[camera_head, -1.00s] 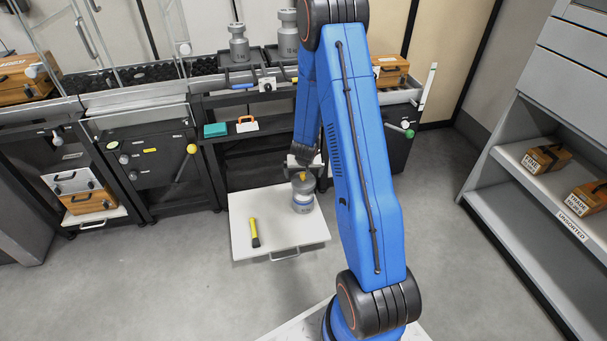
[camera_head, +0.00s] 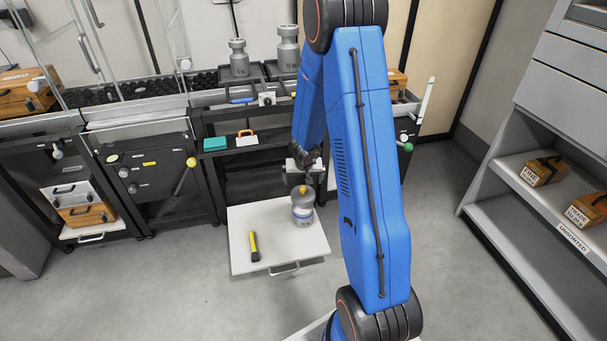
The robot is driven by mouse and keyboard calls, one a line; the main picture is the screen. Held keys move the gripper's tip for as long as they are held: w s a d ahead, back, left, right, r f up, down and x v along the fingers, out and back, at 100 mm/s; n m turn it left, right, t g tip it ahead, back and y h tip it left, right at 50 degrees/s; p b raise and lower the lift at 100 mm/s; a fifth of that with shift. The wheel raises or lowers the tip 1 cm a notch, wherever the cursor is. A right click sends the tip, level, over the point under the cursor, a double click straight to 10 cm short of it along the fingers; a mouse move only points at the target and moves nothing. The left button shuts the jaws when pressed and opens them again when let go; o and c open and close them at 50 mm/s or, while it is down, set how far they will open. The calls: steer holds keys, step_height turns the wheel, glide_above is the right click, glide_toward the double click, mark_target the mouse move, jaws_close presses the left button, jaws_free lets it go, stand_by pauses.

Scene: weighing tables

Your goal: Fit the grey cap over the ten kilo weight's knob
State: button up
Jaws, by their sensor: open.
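The larger grey knobbed weight (camera_head: 289,52) stands on the bench at the back, partly hidden by my arm. It looks like the ten kilo one, but its marking is too small to read surely. A smaller grey weight (camera_head: 239,60) stands left of it. I cannot pick out a separate grey cap.
A yellow and black tool (camera_head: 253,246) lies on the shelf's left part. A grey shelving unit (camera_head: 500,205) with wooden boxes stands right. The floor in front is clear.

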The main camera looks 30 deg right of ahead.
steer(key=shift+v, duration=2.9)
steer(key=w+a+r+n+t+y, duration=0.1)
steer(key=a+r+t, duration=0.1)
steer(key=a+r, duration=0.35)
steer(key=w+a+r+n+t+y, duration=0.1)
steer(key=a+r, duration=0.1)
steer(key=r, duration=0.6)
steer(key=s+a+r+n+t+y, duration=0.1)
steer(key=s+a+r+n+y, duration=0.15)
steer(key=s+a+r, duration=0.7)
steer(key=s+a+r+n+y, duration=0.1)
steer(key=s+a+r+y, duration=0.1)
steer(key=s+a+r, duration=0.35)
steer(key=s+d+g+h, duration=0.1)
steer(key=s+d+h, duration=0.1)
steer(key=s, duration=0.9)
steer(key=s+d+g+h, duration=0.2)
steer(key=s+d, duration=0.2)
steer(key=s, duration=0.7)
steer(key=shift+s, duration=0.3)
steer(key=shift+d+r, duration=0.1)
steer(key=shift+c, duration=0.3)
